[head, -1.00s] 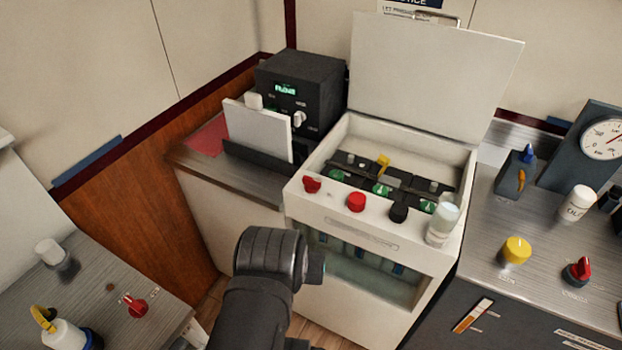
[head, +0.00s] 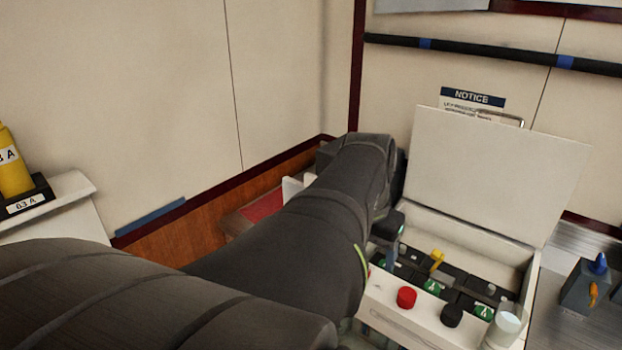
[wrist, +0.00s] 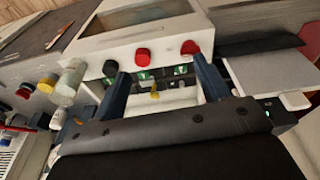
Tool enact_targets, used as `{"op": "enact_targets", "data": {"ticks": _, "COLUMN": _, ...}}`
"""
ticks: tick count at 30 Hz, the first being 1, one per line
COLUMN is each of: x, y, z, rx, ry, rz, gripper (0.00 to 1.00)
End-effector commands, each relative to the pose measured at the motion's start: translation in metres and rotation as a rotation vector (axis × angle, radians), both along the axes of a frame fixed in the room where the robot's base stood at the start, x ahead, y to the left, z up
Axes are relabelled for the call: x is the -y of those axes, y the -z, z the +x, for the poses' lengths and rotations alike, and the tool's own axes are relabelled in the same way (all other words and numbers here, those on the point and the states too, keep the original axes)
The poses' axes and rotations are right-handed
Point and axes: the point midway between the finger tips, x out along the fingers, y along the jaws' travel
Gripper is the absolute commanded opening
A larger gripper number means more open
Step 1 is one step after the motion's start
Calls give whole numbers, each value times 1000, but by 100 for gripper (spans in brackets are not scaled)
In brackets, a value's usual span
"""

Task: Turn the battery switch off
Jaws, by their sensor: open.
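An open white box (head: 395,303) holds a row of black breakers with green labels. A yellow lever (head: 437,260) stands up among them; it also shows in the wrist view (wrist: 155,94). On the front ledge are a red knob (head: 406,297) and a black knob (head: 451,315). The wrist view shows another red knob (wrist: 189,47) on this ledge, mostly hidden by my arm in the head view. No label reading battery is legible. My gripper (wrist: 160,68) is open and empty above the breaker row, its fingers apart on either side of the yellow lever in the wrist view.
The raised lid (head: 495,165) stands behind the box. A clear jar (head: 504,325) sits at the ledge's right end. A blue-topped switch box (head: 585,285) stands on the right counter. My arm hides much of the left side.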

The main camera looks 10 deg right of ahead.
Motion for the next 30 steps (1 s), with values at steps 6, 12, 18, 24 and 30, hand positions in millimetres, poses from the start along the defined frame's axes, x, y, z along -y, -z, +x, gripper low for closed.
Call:
{"op": "enact_targets", "data": {"ticks": 6, "x": 20, "y": -6, "z": 65, "rx": -67, "ry": 31, "rz": 71, "gripper": 69}}
{"op": "enact_targets", "data": {"ticks": 12, "x": 32, "y": -3, "z": 109, "rx": -111, "ry": 54, "rz": 120, "gripper": 69}}
{"op": "enact_targets", "data": {"ticks": 18, "x": 36, "y": 1, "z": 127, "rx": -131, "ry": 62, "rz": 139, "gripper": 69}}
{"op": "enact_targets", "data": {"ticks": 24, "x": 36, "y": 19, "z": 128, "rx": -133, "ry": 63, "rz": 141, "gripper": 69}}
{"op": "enact_targets", "data": {"ticks": 30, "x": 36, "y": 61, "z": 127, "rx": -135, "ry": 63, "rz": 142, "gripper": 69}}
